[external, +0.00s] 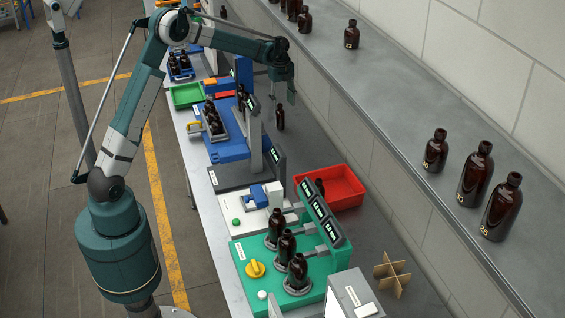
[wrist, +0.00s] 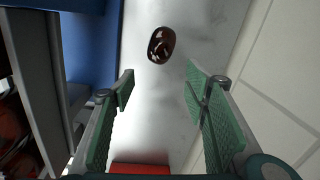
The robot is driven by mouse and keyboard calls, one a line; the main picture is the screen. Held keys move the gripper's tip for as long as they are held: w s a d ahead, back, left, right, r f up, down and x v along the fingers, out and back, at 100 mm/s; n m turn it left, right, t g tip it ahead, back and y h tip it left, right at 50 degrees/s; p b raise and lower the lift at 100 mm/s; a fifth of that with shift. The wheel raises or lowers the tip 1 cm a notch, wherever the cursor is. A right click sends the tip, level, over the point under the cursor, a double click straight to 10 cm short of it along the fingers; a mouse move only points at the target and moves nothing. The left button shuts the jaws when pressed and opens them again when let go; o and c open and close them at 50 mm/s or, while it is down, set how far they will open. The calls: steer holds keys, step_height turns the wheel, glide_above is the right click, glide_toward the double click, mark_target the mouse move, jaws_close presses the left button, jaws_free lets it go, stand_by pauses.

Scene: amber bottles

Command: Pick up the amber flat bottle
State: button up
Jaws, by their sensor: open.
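A small dark amber bottle (external: 280,117) stands upright on the grey bench between the machines and the wall. In the wrist view the bottle (wrist: 161,45) shows from above as a flattened dark oval, near the top centre. My gripper (external: 282,96) hangs over the bench just above this bottle in the external view. In the wrist view my gripper (wrist: 163,88) is open, its two green pads wide apart with nothing between them. The bottle lies beyond the fingertips, apart from both.
A blue machine (wrist: 92,45) stands close on the left in the wrist view, and the pale wall (wrist: 285,85) is on the right. A red bin (external: 345,188) sits nearer the camera. More amber bottles stand on the ledge (external: 400,130) and the green station (external: 250,250).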

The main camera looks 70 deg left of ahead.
mark_target(279, 104)
steer(key=shift+m+g, duration=0.3)
steer(key=shift+m, duration=0.3)
steer(key=a+f, duration=0.3)
steer(key=f, duration=0.1)
steer(key=shift+s+a+f, duration=0.15)
steer(key=shift+a, duration=0.25)
steer(key=shift+f, duration=0.1)
steer(key=shift+f, duration=1.15)
steer(key=shift+f+p, duration=0.1)
steer(key=shift+p, duration=0.2)
steer(key=shift+f, duration=2.5)
steer(key=shift+c, duration=0.6)
steer(key=c, duration=0.9)
steer(key=shift+o, duration=0.2)
